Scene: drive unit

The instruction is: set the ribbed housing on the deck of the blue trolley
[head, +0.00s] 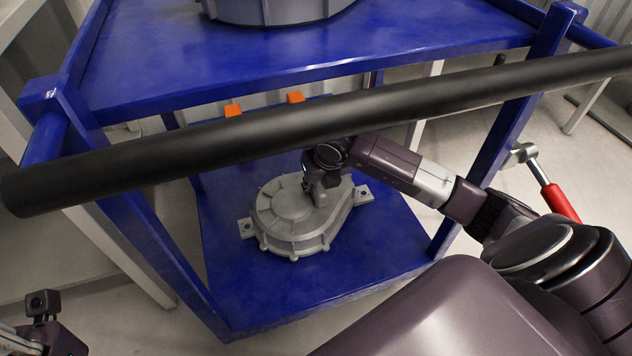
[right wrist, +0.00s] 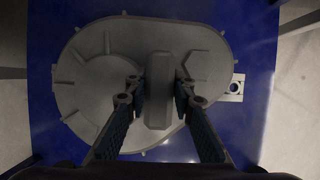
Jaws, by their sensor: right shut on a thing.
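The ribbed housing (head: 285,222) is a grey, rounded casting with small ribs and flat mounting lugs. It is over the lower deck (head: 275,290) of the blue trolley and looks level. It appears to rest on the deck, though any small gap under it is hard to tell. My right gripper (head: 319,190) is above it, shut on the raised block on its top. In the right wrist view the two fingers (right wrist: 157,95) flank that block of the housing (right wrist: 85,75), with the blue deck (right wrist: 252,55) around it. My left gripper (head: 42,305) shows only partly at the lower left corner; its jaws are unclear.
The trolley's black handle bar (head: 300,130) crosses above my right gripper. The blue upper shelf (head: 300,50) carries a grey round part (head: 275,10). Two orange blocks (head: 296,97) show behind the bar. A red-handled tool (head: 558,200) is at the right post.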

